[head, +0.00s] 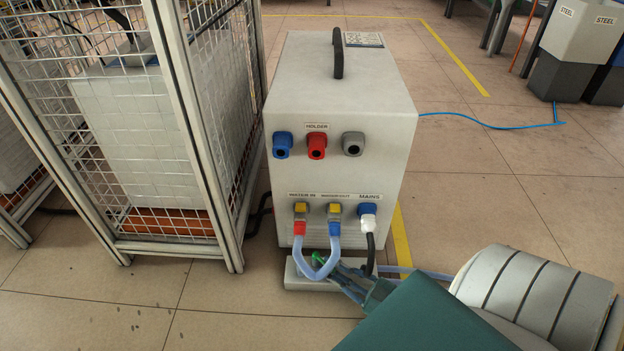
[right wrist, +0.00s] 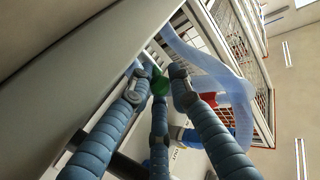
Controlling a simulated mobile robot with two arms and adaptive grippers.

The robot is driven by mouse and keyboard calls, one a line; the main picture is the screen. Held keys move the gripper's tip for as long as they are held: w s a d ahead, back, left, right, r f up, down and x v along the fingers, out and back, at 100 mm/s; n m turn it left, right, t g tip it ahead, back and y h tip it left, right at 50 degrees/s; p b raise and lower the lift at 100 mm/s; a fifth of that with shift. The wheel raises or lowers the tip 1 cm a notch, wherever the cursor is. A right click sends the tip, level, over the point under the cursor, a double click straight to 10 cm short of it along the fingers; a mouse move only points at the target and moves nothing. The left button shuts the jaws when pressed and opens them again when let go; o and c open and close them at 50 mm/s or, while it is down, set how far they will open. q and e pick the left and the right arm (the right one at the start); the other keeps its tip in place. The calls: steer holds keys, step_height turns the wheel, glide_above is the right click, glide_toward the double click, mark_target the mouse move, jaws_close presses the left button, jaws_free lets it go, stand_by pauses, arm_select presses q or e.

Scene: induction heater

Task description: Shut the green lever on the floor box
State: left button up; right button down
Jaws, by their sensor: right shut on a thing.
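The floor box (head: 300,282) is a low pale grey block on the floor in front of the heater cabinet. Its green lever (head: 319,258) shows as a small green piece among the hose loops. My right gripper (head: 340,270) reaches in from the lower right, its blue fingers at the lever. In the right wrist view the fingers of the right gripper (right wrist: 158,88) are closed around the green lever (right wrist: 160,83), which is partly hidden between the fingertips. The lever's exact angle is hard to tell. My left gripper is not in view.
The heater cabinet (head: 342,140) stands behind the floor box, with pale blue hoses (head: 334,258) and a black cable (head: 371,248) hanging from its front close to my fingers. A mesh cage (head: 190,130) stands on the left. Open floor (head: 500,180) lies to the right.

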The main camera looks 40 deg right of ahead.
steer(key=shift+r, duration=0.1)
stand_by(0.3)
steer(key=c, duration=1.9)
jaws_free()
steer(key=shift+o, duration=0.2)
steer(key=shift+s+d, duration=0.15)
steer(key=shift+s, duration=0.45)
steer(key=v, duration=1.1)
steer(key=shift+d, duration=0.1)
